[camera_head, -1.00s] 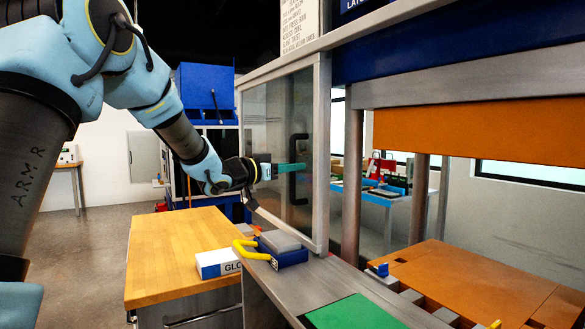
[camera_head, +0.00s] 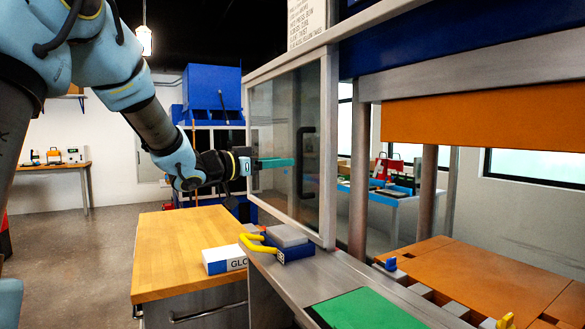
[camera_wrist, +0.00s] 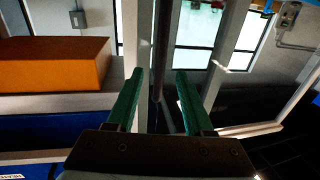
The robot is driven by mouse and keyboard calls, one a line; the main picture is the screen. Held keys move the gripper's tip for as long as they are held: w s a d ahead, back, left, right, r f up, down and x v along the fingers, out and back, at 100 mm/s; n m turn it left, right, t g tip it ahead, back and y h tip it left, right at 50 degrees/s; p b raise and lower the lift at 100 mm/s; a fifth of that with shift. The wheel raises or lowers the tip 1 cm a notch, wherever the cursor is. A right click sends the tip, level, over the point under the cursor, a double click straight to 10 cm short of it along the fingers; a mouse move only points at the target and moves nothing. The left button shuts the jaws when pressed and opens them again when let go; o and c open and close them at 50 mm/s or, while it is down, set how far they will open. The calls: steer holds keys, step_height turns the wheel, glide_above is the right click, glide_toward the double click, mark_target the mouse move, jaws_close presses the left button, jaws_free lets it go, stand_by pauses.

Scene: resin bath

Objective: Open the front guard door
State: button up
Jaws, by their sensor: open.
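The front guard door (camera_head: 328,150) is a clear panel in a grey metal frame. It stands at the left of the machine front, and the opening to its right is uncovered. Its black upright handle (camera_head: 307,165) is on the panel near the right frame edge. In the wrist view my gripper (camera_wrist: 160,88) is open, with a dark upright bar (camera_wrist: 158,45), likely the handle, seen between the fingers; contact cannot be told.
An orange block (camera_head: 485,115) hangs over orange plates (camera_head: 500,280) inside the machine. A green pad (camera_head: 365,310) and a blue-grey item with a yellow handle (camera_head: 290,243) lie on the front ledge. A wooden-topped cabinet (camera_head: 180,245) with a white box (camera_head: 222,260) stands left.

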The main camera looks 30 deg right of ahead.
steer(key=a, duration=0.3)
steer(key=shift+s+a+b, duration=0.25)
steer(key=shift+b, duration=0.05)
steer(key=shift+w, duration=0.1)
steer(key=w+a+f+n+t+y, duration=0.6)
steer(key=w+a+f+t, duration=0.15)
steer(key=a, duration=0.25)
steer(key=a+f+n+y, duration=0.2)
steer(key=a+f+y, duration=0.25)
steer(key=a, duration=0.35)
steer(key=a+f+n+y, duration=0.3)
steer(key=a+f, duration=0.2)
steer(key=a, duration=0.3)
steer(key=s+a+f+n+g+y, duration=0.2)
steer(key=s+a+f+g, duration=0.2)
steer(key=s, duration=0.5)
steer(key=s+a+f+n+g+y, duration=0.2)
steer(key=s+a+f+g, duration=0.2)
steer(key=s+a+f, duration=0.3)
steer(key=s+a, duration=0.2)
steer(key=s, duration=0.1)
steer(key=shift+s+a+f, duration=0.15)
steer(key=shift+a, duration=0.1)
